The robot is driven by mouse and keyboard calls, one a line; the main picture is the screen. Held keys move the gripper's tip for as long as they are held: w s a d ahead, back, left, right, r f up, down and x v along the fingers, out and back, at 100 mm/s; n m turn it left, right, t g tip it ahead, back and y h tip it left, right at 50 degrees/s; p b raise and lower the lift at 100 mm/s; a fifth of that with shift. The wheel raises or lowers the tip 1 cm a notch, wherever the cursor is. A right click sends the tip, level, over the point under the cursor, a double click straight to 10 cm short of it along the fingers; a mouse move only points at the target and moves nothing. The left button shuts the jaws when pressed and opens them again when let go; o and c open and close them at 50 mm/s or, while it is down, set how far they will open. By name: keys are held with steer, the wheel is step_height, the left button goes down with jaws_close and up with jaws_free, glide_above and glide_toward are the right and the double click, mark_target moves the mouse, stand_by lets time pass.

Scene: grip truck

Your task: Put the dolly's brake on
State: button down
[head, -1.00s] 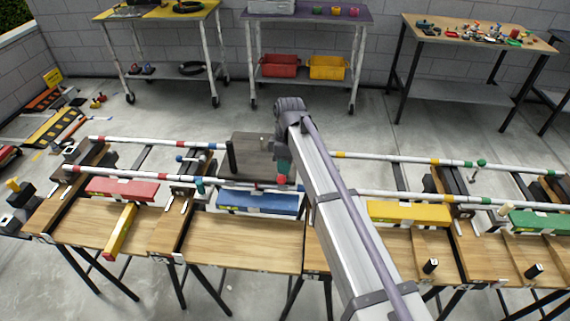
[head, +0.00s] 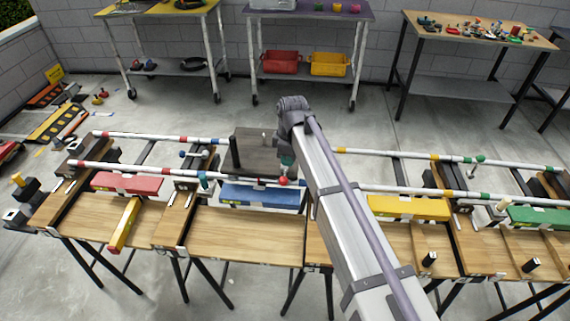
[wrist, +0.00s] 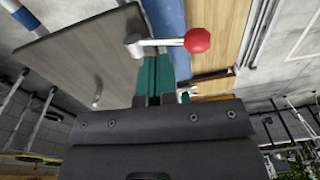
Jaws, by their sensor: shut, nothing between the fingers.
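The dolly's grey wooden deck (head: 245,150) stands behind the middle of the track bench, partly hidden by my arm. In the wrist view the deck (wrist: 85,55) fills the upper left. The brake lever is a pale rod with a red knob (wrist: 198,40), pointing right in that view from a round metal pivot (wrist: 133,46). The knob also shows in the head view (head: 283,181). My gripper (wrist: 154,72) has teal fingers, shut and empty, with their tips close to the lever rod. I cannot tell whether they touch it. In the head view my gripper (head: 288,161) is just above the knob.
White rails with coloured bands (head: 115,172) run along the bench. Blue (head: 258,196), red (head: 125,182) and yellow (head: 410,208) blocks sit along it. Shelved carts and a work table (head: 480,38) stand at the back wall. Open concrete floor lies between.

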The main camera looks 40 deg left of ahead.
step_height(320, 180, up, 11)
steer(key=p, duration=0.9)
steer(key=shift+d+f, duration=0.2)
steer(key=shift+d, duration=0.05)
steer(key=shift+w, duration=0.1)
steer(key=s+d+m, duration=0.3)
steer(key=d+m, duration=0.8)
steer(key=d, duration=1.6)
steer(key=s+d+m, duration=0.3)
steer(key=d+m, duration=0.8)
steer(key=d, duration=1.6)
steer(key=shift+m+t, duration=0.3)
steer(key=shift+m, duration=0.1)
